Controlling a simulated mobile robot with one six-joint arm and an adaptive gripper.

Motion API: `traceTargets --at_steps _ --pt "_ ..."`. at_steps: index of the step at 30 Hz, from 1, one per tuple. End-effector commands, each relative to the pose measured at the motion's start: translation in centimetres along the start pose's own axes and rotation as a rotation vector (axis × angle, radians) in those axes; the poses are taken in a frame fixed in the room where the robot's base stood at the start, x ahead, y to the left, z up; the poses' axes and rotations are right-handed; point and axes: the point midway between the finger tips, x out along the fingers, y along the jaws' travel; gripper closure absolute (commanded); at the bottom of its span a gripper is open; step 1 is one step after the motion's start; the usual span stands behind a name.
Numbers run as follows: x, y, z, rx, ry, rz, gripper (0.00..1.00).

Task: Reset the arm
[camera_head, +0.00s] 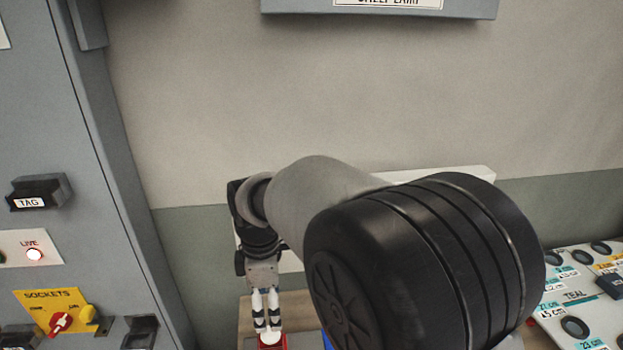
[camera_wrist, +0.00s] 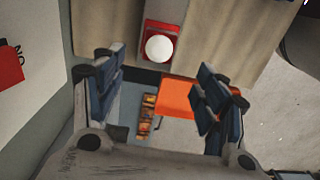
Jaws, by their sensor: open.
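My gripper (camera_head: 267,322) hangs pointing down at the lower middle of the head view, at the end of my arm. In the wrist view its two fingers (camera_wrist: 160,100) stand wide apart with nothing between them. A red block with a round white top (camera_wrist: 159,48) lies beyond the fingertips in the wrist view. In the head view it shows just below the fingertips (camera_head: 271,340); whether they touch it I cannot tell. My large black arm joint hides much of the bench.
A grey cabinet with a yellow SOCKETS plate (camera_head: 50,312) and a TAG holder (camera_head: 40,191) stands at the left. A white panel with round holes (camera_head: 590,318) lies at the right. A grey box (camera_head: 380,10) hangs on the wall above. An orange piece (camera_wrist: 175,97) shows in the wrist view.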

Motion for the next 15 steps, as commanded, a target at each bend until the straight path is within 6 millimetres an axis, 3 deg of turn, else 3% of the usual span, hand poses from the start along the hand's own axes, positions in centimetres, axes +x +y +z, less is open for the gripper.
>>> traceTargets --at_steps 5,9,15 --pt "-4.2 -1.9 4.7 0.232 0.023 0.056 0.34" --pt "-8.1 -5.8 10.2 0.549 0.057 0.121 0.34" --pt "-11.0 -12.9 16.4 1.005 0.123 0.213 0.34"
